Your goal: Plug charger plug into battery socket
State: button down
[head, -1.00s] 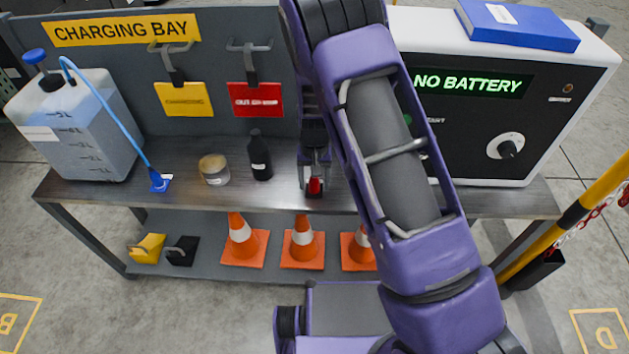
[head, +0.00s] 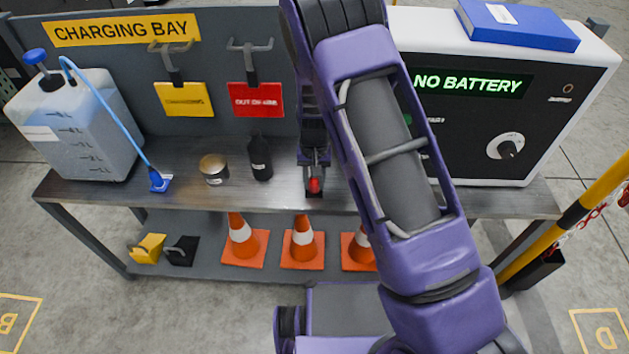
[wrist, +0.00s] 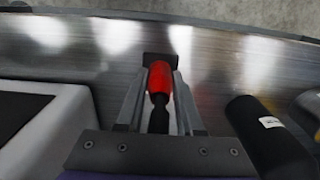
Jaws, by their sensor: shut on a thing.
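The charger plug is a red piece (head: 314,185) at the front edge of the bench, below the arm. It also shows in the wrist view as a red plug (wrist: 159,80) with a dark cable or stem running back towards the wrist. My gripper (head: 315,178) is shut on the plug, one finger on each side of it in the wrist view (wrist: 160,88). A dark square base (wrist: 160,58) lies just beyond the plug's tip; whether they touch I cannot tell. I cannot make out a battery socket in either view.
The charger (head: 465,130) reads "NO BATTERY" and stands right of my arm. A dark bottle (head: 260,160), a tin (head: 213,170) and a jug (head: 75,125) stand to the left on the bench (head: 110,196). A yellow-black post (head: 570,215) is right.

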jog(key=shift+r, duration=0.15)
dwell(0.7)
jog(key=shift+r+p, duration=2)
jog(key=shift+r, duration=0.9)
